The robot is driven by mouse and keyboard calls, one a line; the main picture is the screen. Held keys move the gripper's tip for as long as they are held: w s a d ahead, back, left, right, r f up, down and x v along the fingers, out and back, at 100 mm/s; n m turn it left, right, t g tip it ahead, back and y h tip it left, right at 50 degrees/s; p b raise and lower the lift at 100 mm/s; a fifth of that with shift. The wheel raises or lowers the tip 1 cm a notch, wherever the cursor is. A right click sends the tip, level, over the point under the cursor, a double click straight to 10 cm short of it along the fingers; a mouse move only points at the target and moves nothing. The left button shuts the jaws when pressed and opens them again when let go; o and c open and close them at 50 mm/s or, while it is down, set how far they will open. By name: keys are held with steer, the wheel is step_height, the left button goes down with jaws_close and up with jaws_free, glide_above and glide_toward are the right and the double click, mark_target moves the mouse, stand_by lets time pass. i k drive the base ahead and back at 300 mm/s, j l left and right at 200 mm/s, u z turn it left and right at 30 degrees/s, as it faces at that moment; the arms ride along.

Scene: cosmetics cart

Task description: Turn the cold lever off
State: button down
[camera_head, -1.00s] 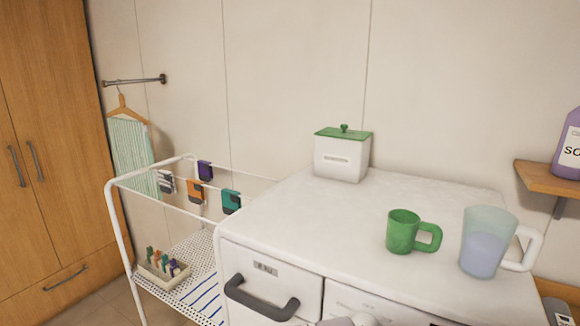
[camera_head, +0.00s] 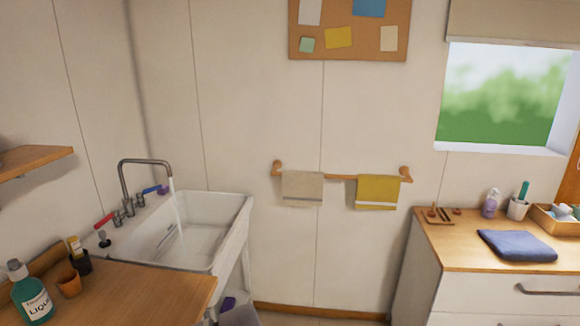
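A white sink (camera_head: 190,235) stands at the left with a grey arched faucet (camera_head: 146,163). A stream of water (camera_head: 178,212) falls from the spout into the basin. A blue lever (camera_head: 151,189), which looks like the cold one, is on the right side of the faucet, with a small purple thing beside it. A red lever (camera_head: 104,219) is on the left side. My gripper is not in view.
A wooden counter (camera_head: 150,290) in front of the sink holds a teal bottle (camera_head: 35,295), an orange cup (camera_head: 69,284) and a dark cup. A towel rail (camera_head: 340,177) is on the back wall. A drawer cabinet (camera_head: 480,290) stands right. Floor shows between sink and cabinet.

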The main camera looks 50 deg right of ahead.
mark_target(139, 194)
steer(key=l+z, duration=0.25)
steer(key=i+l+z, duration=0.4)
steer(key=i+l, duration=0.15)
steer(key=i, duration=0.25)
steer(key=i+l+z, duration=0.15)
steer(key=i+l, duration=0.15)
steer(key=i, duration=0.2)
steer(key=i+l+z, duration=0.15)
steer(key=i, duration=0.4)
steer(key=i+l+z, duration=0.15)
steer(key=i, duration=0.45)
